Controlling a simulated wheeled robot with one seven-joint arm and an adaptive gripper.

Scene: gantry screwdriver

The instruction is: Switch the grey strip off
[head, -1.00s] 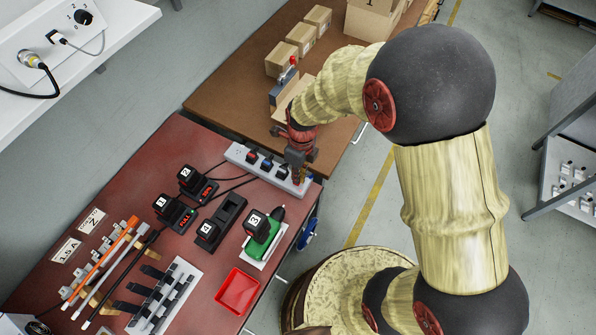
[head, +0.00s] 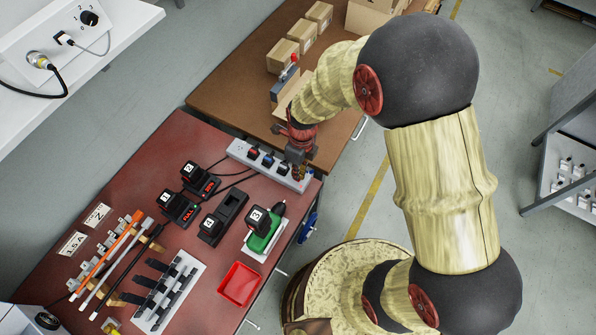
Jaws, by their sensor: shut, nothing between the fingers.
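The grey power strip (head: 240,152) lies along the far right edge of the red-brown table, with several plugs (head: 267,160) in its sockets. My gripper (head: 297,175) points down over the strip's right end, its fingers shut and empty. The fingertips are at or just above the strip's top; I cannot tell whether they touch it. The gripper covers part of that end, and I cannot make out a switch or its position.
Chargers with numbered batteries (head: 192,172), a green screwdriver (head: 262,235) and a red tray (head: 239,284) stand nearer on the table. Behind the strip, a brown table (head: 230,90) carries cardboard boxes (head: 283,55). Cables run from the strip to the chargers.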

